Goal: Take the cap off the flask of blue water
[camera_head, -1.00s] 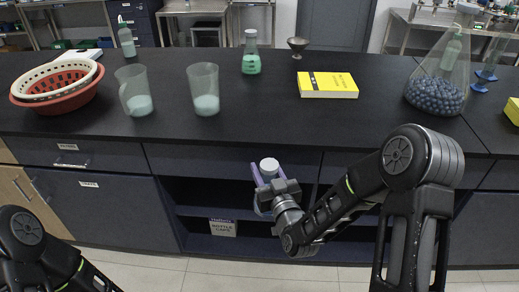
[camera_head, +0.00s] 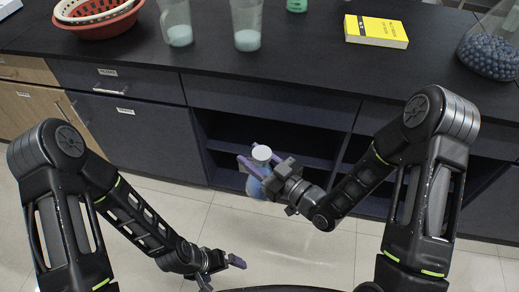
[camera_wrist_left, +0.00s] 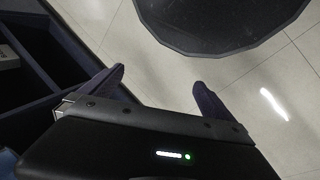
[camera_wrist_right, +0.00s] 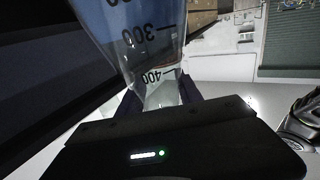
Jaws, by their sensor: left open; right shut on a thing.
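The flask of blue water (camera_head: 256,172) is held off the floor in front of the open shelf, with its white cap (camera_head: 262,153) on top. My right gripper (camera_head: 262,165) is shut on the flask, its purple fingers on either side. In the right wrist view the clear flask (camera_wrist_right: 140,45) shows printed marks, 300 and 400, between the fingers. My left gripper (camera_head: 234,262) is low, below and left of the flask, and apart from it. In the left wrist view its two fingers (camera_wrist_left: 158,85) are spread with nothing between them.
A dark counter (camera_head: 290,60) runs across the back. On it stand two beakers (camera_head: 247,40), a yellow book (camera_head: 376,31), a flask of dark beads (camera_head: 490,55) and stacked baskets (camera_head: 98,22). Below is an open shelf (camera_head: 290,135). The floor (camera_head: 290,250) before it is clear.

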